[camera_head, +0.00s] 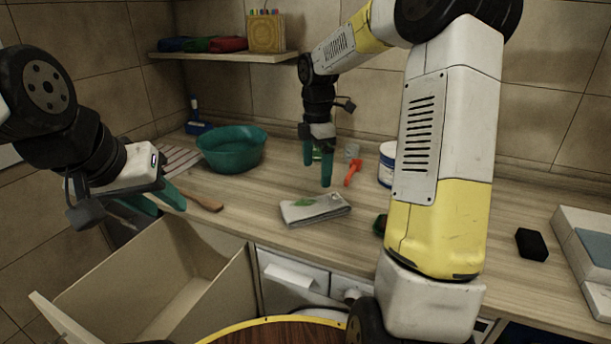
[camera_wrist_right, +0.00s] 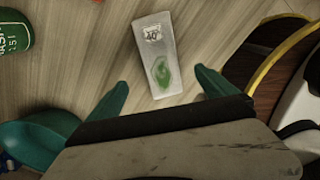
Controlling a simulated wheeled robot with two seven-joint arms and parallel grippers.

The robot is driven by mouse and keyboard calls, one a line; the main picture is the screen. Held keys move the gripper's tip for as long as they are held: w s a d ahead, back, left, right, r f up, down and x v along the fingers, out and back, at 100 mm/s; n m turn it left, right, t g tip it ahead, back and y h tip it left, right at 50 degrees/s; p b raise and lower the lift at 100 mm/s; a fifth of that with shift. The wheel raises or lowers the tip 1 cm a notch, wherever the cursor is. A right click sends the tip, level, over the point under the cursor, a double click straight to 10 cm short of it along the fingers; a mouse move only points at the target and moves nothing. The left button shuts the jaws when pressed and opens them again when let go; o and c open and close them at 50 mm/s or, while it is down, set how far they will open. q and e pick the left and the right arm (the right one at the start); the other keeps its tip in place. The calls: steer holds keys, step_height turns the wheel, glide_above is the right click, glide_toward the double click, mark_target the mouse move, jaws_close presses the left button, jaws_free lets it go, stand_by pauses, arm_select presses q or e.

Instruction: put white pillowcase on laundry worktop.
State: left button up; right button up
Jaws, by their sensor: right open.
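The white pillowcase (camera_head: 315,208) is a flat, folded greyish-white bundle with a green leaf print. It lies on the laundry worktop (camera_head: 255,205), near the front edge. In the right wrist view it (camera_wrist_right: 152,45) lies ahead of the fingers, roughly centred between them. My right gripper (camera_head: 317,165) is open and empty, pointing down above the worktop, behind the pillowcase in the head view. Its teal fingers (camera_wrist_right: 161,90) stand apart in the right wrist view. My left gripper (camera_head: 168,203) is open and empty at the left, above the open box.
A teal basin (camera_head: 230,150) and wooden utensil (camera_head: 205,202) are left of the pillowcase. A white tub (camera_head: 387,164) and orange-red object (camera_head: 353,173) stand behind. A black block (camera_head: 532,244) is at right. An open beige box (camera_head: 165,285) stands in front.

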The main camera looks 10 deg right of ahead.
steer(key=s+a+r+m+t, duration=0.1)
steer(key=s+r+m+t, duration=0.2)
steer(key=s+r+m, duration=0.75)
steer(key=s+a+m+t+y, duration=0.1)
steer(key=s+m+t+y, duration=0.1)
steer(key=s+m, duration=0.7)
steer(key=s+t, duration=0.1)
steer(key=s, duration=0.3)
steer(key=shift+s+f, duration=0.4)
steer(key=shift+a, duration=0.15)
